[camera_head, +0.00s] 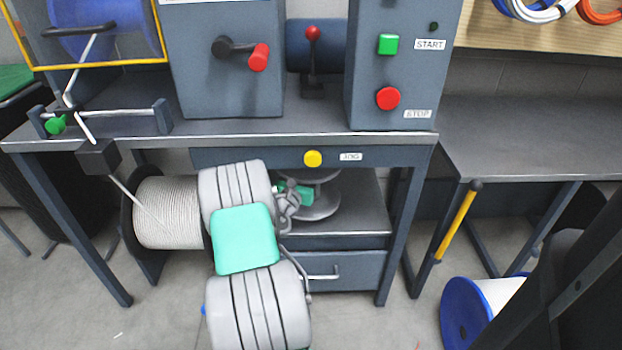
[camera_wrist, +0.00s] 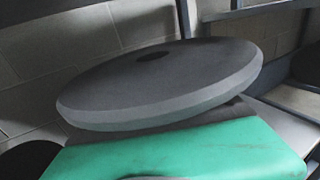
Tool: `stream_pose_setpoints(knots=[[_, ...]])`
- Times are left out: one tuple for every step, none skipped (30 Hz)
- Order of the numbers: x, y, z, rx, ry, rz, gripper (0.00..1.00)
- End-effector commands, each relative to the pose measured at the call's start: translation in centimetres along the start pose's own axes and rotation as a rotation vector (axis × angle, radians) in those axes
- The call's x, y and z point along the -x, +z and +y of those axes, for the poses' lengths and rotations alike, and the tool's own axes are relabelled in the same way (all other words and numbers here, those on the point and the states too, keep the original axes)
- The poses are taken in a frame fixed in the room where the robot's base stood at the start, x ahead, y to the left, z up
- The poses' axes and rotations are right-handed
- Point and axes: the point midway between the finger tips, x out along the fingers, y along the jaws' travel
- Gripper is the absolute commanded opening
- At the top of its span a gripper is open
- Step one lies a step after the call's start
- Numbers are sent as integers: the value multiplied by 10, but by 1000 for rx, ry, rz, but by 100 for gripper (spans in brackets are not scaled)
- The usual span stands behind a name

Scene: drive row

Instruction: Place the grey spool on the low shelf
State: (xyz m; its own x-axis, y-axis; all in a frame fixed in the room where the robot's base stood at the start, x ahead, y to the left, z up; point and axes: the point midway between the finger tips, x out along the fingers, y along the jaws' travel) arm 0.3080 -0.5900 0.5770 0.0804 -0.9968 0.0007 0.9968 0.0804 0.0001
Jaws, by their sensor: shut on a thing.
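The grey spool (camera_head: 322,208) is in the bay under the workbench, just above or on the low shelf (camera_head: 350,220). I cannot tell whether its lower flange touches the shelf. My gripper (camera_head: 298,194) is shut on the spool from its left side, with green parts showing between the flanges. In the wrist view the spool's round grey upper flange (camera_wrist: 165,85) with a dark centre hole fills the middle, looking slightly tilted. A green surface in front hides the spool's lower part there. My arm covers the shelf's left part in the head view.
A drawer (camera_head: 340,271) sits below the shelf. The bench's front edge, with a yellow JOG button (camera_head: 313,158), runs above it. A large reel of pale cable (camera_head: 168,212) stands left. A blue-flanged reel (camera_head: 468,312) lies on the floor at right. The shelf's right part is bare.

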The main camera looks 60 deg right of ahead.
Motion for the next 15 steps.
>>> stream_pose_setpoints(knots=[[-6, 0, 0, -2, -1, -3, 0], [-9, 1, 0, -2, -1, -3, 0], [-13, 0, 0, -2, -2, -2, 0], [-16, 0, -1, -1, -2, -2, 0], [-20, 0, -1, -2, -2, -3, 0], [-27, 1, -1, -2, -3, -6, 0], [-26, -13, 0, 1, 0, 0, 0], [-25, -22, 0, 2, 0, 0, 0], [-24, -30, 0, 2, 0, 0, 0], [-24, -34, 0, 1, 0, 0, 0], [-24, -37, 0, 1, 0, -1, 0], [-25, -37, 0, 0, 0, -3, 0], [-25, -35, 0, -1, 0, -3, 0], [-25, -34, 0, -1, 0, -4, 0], [-25, -33, 0, -1, 0, -3, 0]])
